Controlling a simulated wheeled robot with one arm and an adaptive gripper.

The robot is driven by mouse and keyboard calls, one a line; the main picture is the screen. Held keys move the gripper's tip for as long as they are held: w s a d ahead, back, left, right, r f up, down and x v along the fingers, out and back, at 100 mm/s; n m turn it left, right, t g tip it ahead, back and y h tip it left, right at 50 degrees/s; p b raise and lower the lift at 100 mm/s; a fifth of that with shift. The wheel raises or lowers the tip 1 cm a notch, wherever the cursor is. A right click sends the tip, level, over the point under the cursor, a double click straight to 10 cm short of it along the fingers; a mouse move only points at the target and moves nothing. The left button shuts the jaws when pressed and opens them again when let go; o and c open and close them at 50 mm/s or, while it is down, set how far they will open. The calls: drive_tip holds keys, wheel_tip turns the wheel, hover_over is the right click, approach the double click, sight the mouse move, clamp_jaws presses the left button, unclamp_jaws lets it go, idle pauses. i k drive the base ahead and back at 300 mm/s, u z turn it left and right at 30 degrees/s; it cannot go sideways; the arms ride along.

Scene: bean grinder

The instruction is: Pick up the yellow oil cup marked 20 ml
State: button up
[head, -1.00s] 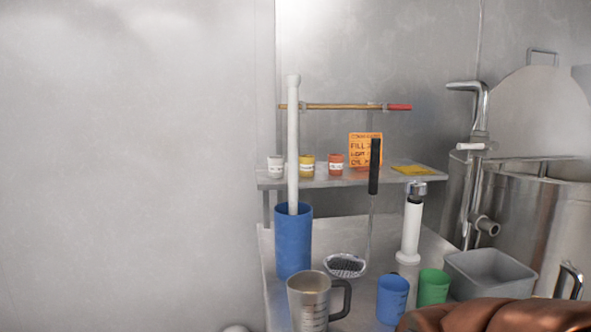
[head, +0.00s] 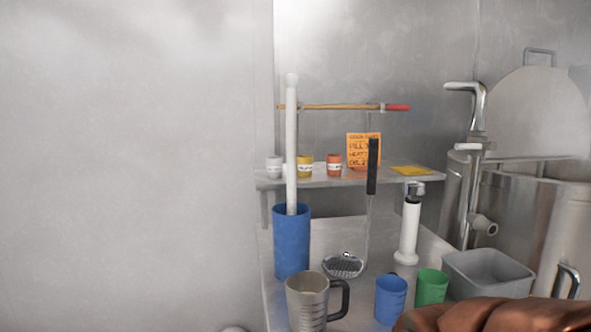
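The yellow cup (head: 305,167) with a white label stands upright on the narrow shelf (head: 381,181). The label is too small to read. It is between a white cup (head: 274,167) on its left and an orange-red cup (head: 334,165) on its right. The tall white rod in front stands just left of the yellow cup. My gripper does not show in the head view. A brown shape at the lower right edge is too cropped for me to identify.
A blue cylinder (head: 292,250) holds the white rod (head: 291,120) below the shelf. A metal jug (head: 306,298), a blue cup (head: 391,298), a green cup (head: 431,287), a skimmer (head: 343,265) and a grey bin (head: 487,274) stand in front. An orange note (head: 359,149) leans at the back of the shelf.

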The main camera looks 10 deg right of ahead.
sight(304, 163)
drive_tip(key=u, duration=2.6)
drive_tip(key=i, duration=1.45)
drive_tip(key=z, duration=2.55)
drive_tip(key=i, duration=0.5)
